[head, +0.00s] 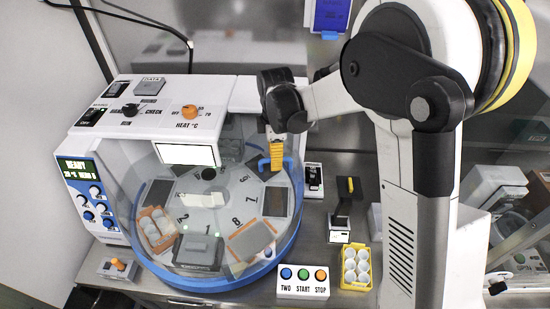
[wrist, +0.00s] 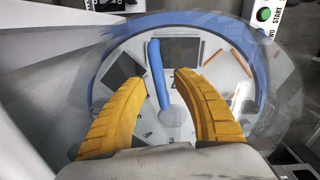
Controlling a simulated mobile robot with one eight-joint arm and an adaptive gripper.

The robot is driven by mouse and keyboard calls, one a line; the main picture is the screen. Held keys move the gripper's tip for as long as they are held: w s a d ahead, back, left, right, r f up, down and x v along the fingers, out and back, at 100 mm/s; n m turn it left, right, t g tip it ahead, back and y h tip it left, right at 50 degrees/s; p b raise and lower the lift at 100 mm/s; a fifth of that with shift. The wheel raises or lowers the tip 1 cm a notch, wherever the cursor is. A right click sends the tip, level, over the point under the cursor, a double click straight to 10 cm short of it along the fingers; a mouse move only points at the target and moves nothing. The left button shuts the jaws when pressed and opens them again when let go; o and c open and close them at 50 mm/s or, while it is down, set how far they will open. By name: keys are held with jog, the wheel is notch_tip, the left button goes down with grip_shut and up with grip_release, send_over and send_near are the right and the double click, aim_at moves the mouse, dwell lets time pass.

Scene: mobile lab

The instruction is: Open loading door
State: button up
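The loading door is a clear curved cover over the round turntable. Its blue bar handle shows in the wrist view (wrist: 157,75) and at the turntable's right back in the head view (head: 263,163). My gripper (head: 276,158) has yellow fingers and is at the handle, above the right back of the turntable. In the wrist view the fingers of my gripper (wrist: 163,78) are apart, with the handle in the gap between them. I see space on both sides of the bar. The door's clear edges are hard to make out.
The turntable (head: 208,200) has numbered stations with trays and a blue rim. A button box (head: 302,282) and a yellow rack of white caps (head: 356,268) stand in front right. A white control housing (head: 165,105) is behind, with a knob panel (head: 92,200) at left.

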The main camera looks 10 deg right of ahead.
grip_shut()
jog(key=shift+s, duration=0.15)
